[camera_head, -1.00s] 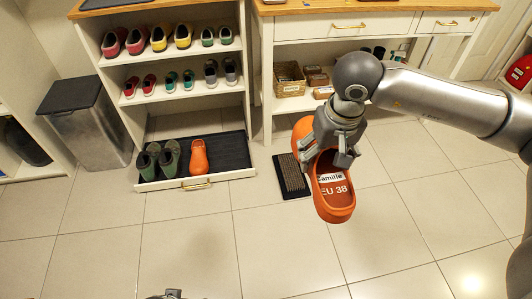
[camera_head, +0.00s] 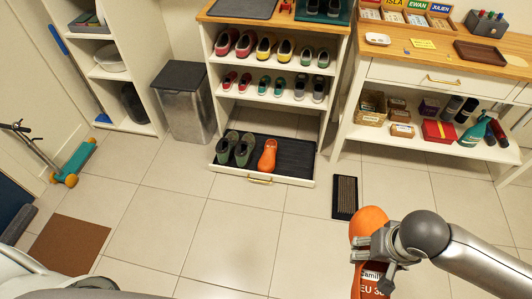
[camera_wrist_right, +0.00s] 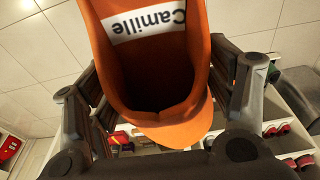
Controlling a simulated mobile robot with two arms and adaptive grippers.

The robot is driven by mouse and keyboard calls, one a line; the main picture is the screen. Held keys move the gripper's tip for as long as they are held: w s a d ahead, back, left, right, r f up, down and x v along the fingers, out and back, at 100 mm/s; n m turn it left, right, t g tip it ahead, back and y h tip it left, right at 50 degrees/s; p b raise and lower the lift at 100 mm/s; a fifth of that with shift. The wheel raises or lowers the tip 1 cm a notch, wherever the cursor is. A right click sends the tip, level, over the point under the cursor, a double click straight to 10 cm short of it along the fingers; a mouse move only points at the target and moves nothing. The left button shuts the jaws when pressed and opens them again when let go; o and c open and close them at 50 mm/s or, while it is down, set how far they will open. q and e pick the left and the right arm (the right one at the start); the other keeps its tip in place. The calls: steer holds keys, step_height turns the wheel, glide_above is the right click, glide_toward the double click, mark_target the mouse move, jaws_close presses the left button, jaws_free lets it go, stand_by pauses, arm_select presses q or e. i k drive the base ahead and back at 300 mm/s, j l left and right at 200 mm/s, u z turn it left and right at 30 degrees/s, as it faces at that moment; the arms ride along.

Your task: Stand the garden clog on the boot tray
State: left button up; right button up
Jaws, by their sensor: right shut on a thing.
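The orange garden clog (camera_head: 367,222) is held in the air above the floor at the lower right of the head view. Its inside shows a white label reading "Camille" and "EU 38". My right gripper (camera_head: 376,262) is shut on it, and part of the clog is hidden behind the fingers. In the right wrist view the clog (camera_wrist_right: 155,55) fills the middle between the two fingers. The boot tray (camera_head: 297,158) is a dark mat in the pulled-out bottom of the cubby. A matching orange clog (camera_head: 267,157) stands on it. My left gripper is out of view.
A pair of green shoes (camera_head: 234,150) stands on the tray's left part, and its right part is bare. A dark brush mat (camera_head: 345,197) lies on the floor right of the tray. A grey bin (camera_head: 187,105) stands left of the cubby. The middle floor is clear.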

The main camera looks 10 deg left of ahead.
mark_target(294, 161)
steer(key=i+j, duration=0.2)
steer(key=i, duration=0.2)
steer(key=i+j, duration=0.2)
steer(key=i, duration=0.15)
steer(key=i+j, duration=0.2)
steer(key=i, duration=0.2)
